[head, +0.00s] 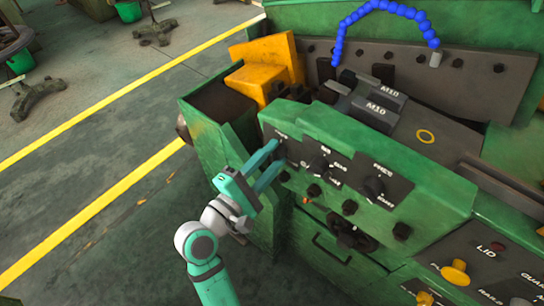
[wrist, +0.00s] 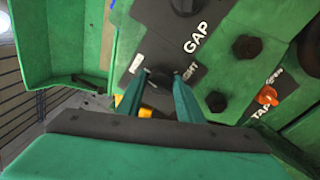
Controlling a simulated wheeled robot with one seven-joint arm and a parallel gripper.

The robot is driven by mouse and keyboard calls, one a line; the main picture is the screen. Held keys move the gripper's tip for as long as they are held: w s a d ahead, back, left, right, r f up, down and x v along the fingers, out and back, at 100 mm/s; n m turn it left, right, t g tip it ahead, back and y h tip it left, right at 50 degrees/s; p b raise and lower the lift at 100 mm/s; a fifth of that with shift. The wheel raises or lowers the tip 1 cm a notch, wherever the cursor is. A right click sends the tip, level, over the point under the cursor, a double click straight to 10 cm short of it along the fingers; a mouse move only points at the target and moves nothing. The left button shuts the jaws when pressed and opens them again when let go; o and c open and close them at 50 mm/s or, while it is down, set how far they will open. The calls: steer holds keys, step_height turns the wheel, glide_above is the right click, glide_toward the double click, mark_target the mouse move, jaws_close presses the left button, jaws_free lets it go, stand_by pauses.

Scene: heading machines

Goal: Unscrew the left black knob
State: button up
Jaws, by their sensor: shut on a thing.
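The left black knob (wrist: 159,94) sits on a dark label plate of the green machine panel. In the wrist view it shows between the two fingers of my gripper (wrist: 160,88), which is shut on it. In the head view my gripper (head: 277,155) reaches the left plate of the panel from the front left, and its fingers mostly hide this knob. The middle black knob (head: 318,165) and the right black knob (head: 375,188) stand to the right, clear of my gripper. Part of the plate's lettering is covered by a finger.
A green open box (head: 205,125) juts out left of the panel. A blue segmented hose (head: 385,6) arches above.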

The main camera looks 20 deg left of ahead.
steer(key=shift+f, duration=0.2)
steer(key=o, duration=1)
steer(key=shift+r, duration=0.1)
steer(key=v, duration=1)
steer(key=shift+s, duration=0.4)
steer(key=shift+a, duration=0.1)
